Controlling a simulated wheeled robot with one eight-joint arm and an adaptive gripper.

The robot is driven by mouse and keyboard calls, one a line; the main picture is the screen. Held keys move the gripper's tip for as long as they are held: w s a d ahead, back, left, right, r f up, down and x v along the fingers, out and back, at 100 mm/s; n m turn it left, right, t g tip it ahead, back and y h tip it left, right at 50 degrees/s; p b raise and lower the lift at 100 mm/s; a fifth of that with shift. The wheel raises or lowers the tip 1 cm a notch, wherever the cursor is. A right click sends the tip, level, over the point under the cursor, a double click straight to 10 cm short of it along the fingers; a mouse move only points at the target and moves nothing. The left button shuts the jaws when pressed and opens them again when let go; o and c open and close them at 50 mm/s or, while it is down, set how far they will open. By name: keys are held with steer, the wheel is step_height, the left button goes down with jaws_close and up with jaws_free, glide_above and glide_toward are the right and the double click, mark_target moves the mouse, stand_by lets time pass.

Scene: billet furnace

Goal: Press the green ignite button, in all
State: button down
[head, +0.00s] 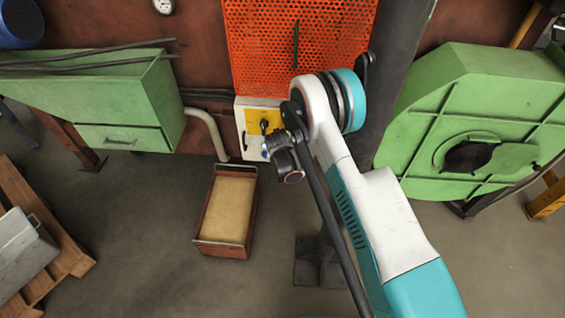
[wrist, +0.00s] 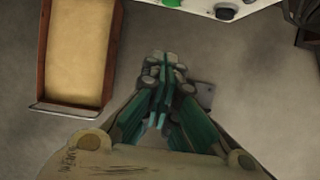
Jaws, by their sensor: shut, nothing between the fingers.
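The control panel (head: 241,142) is a white box with a yellow plate and black switch (head: 264,126), below the orange mesh guard in the head view. Its lower edge shows at the top of the wrist view (wrist: 200,6). There a green button (wrist: 172,3) is cut by the frame edge, left of a dark round knob (wrist: 226,11). I cannot make out the green button in the head view, where my arm covers the panel's right side. My gripper (wrist: 164,68) is shut and empty, its fingertips apart from the button in the wrist picture.
A brown box with a tan fill (head: 225,207) stands on the floor below the panel; it also shows in the wrist view (wrist: 80,50). A green trough (head: 100,95) is at left, a round green housing (head: 470,120) at right. Grey floor is open in front.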

steer(key=w+f+b, duration=0.4)
steer(key=w+f, duration=0.3)
steer(key=f, duration=0.1)
steer(key=shift+w+d+f+b, duration=0.15)
steer(key=shift+w+d+b, duration=0.1)
steer(key=shift+b, duration=0.15)
